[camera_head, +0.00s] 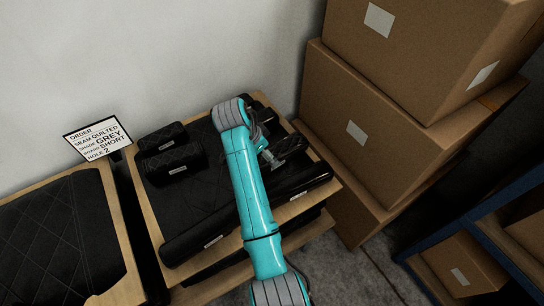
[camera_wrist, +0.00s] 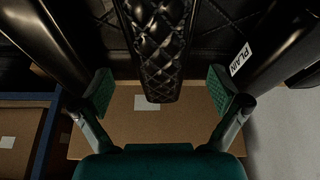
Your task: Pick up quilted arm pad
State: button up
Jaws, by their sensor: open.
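A black quilted arm pad (camera_wrist: 158,50) with diamond stitching runs down the middle of the wrist view. My gripper (camera_wrist: 162,92) is open, with one green-padded fingertip on each side of the pad's near end and gaps between. I cannot tell whether the fingertips are level with the pad. In the head view my gripper (camera_head: 284,150) is over the right part of a wooden board (camera_head: 152,222) with several black pads. A smooth pad with a PLAIN label (camera_wrist: 241,58) is right of the quilted pad in the wrist view.
An order card (camera_head: 97,137) reads seam quilted, shade grey, board short, hole 2. Stacked cardboard boxes (camera_head: 380,125) stand close on the right, with a blue shelf (camera_head: 480,215) beyond.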

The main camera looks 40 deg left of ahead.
jog(key=shift+x, duration=2.75)
jog(key=shift+r, duration=0.15)
jog(key=c, duration=1.6)
